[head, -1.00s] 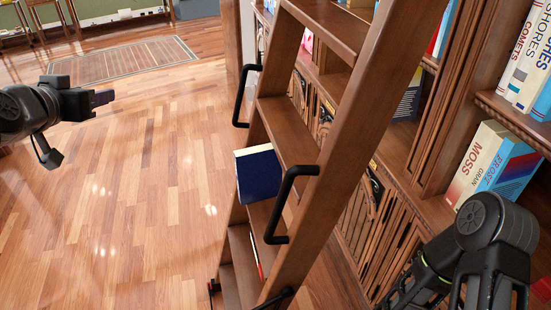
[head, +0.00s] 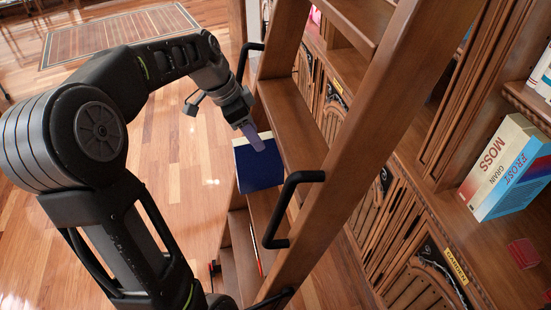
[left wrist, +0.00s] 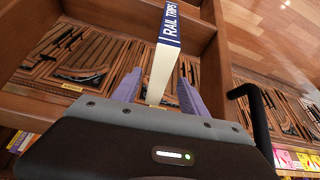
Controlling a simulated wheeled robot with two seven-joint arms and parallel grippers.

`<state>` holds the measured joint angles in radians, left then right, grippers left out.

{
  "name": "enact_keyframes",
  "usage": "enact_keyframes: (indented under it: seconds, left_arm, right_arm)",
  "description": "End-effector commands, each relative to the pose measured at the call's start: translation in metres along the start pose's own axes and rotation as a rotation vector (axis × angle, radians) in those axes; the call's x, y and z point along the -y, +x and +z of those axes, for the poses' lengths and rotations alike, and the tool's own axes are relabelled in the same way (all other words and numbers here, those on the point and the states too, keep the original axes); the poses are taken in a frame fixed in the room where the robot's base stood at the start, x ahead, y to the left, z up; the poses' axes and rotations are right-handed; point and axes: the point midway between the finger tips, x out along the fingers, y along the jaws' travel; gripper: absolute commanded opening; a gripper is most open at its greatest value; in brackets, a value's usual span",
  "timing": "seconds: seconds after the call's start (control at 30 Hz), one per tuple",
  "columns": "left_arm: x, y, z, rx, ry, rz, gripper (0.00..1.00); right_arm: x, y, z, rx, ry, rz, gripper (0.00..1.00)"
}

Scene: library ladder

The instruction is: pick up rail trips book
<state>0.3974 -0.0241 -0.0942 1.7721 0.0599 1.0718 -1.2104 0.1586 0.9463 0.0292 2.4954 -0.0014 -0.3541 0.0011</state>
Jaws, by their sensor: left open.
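The rail trips book (head: 258,172) has a dark blue cover and rests on a step of the wooden ladder (head: 292,125). In the left wrist view its dark blue spine band (left wrist: 170,27) reads "RAIL TRIPS", with a cream part below. My left gripper (head: 252,137) is at the book's upper edge in the head view. In the left wrist view the two purple fingers (left wrist: 158,92) stand apart, one on each side of the book, with gaps visible. The lower end of the book is hidden behind the gripper body. My right gripper is not in view.
Black handrails (head: 288,205) are fixed to the ladder, one close to the book. The bookcase (head: 455,225) stands to the right, with a thick "MOSS" book (head: 505,167) and a small red object (head: 522,253) on a shelf. Open wood floor lies left of the ladder.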

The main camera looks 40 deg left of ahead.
Motion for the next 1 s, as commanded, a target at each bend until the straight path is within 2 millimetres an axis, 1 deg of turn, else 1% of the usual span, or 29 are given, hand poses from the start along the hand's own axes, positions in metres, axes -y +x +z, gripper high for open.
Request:
enact_keyframes:
  seconds: [0.27, 0.5, 0.83, 0.93, 1.0]
  left_arm:
    - [0.000, 0.002, 0.000, 0.000, -0.002, -0.001, 0.51]
    - [0.000, 0.024, 0.000, 0.000, -0.003, 0.000, 0.51]
    - [0.000, 0.027, 0.000, -0.001, -0.003, -0.001, 0.51]
    - [0.000, 0.033, 0.000, 0.000, -0.003, 0.000, 0.51]
    - [-0.001, 0.042, 0.001, 0.001, -0.003, 0.002, 0.51]
  right_arm:
    - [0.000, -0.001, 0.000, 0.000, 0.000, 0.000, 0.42]
    - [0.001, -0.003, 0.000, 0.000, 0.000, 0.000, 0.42]
    - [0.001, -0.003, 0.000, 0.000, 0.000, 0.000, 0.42]
    - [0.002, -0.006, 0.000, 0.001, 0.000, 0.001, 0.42]
    - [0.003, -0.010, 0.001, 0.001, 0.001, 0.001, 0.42]
